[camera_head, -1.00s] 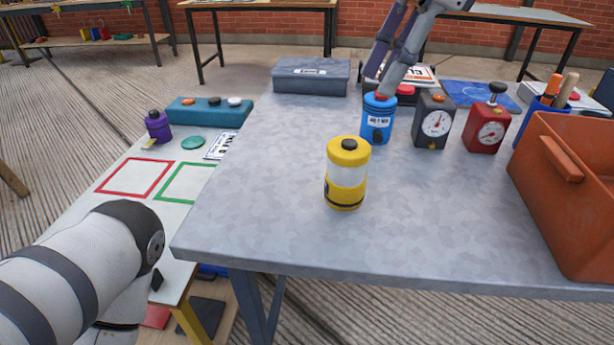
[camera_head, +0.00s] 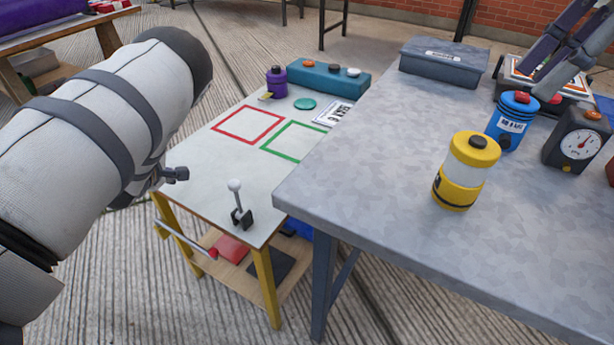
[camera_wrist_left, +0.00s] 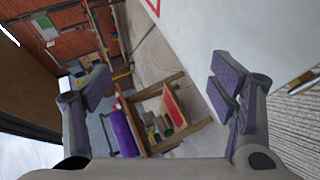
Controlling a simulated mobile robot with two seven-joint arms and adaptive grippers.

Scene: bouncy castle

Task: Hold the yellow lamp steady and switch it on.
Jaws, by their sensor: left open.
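The yellow lamp (camera_head: 468,168) stands upright on the grey table (camera_head: 390,190) in the head view. It has a yellow cap with a dark button on top, a pale middle and a yellow base. The middle looks pale, and I cannot tell whether it is lit. My left arm comes in from the left, well away from the lamp, and its fingers are mostly hidden there. In the left wrist view my left gripper (camera_wrist_left: 158,90) is open and empty. My right gripper (camera_head: 560,58) is at the upper right, behind the lamp; its finger opening is unclear.
A blue canister (camera_head: 511,122) with a red top and a black gauge box (camera_head: 577,140) stand near the lamp. A grey case (camera_head: 443,65) is at the back. A lower white table (camera_head: 225,165) stands left, with a small lever (camera_head: 238,205) and a teal button box (camera_head: 325,76).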

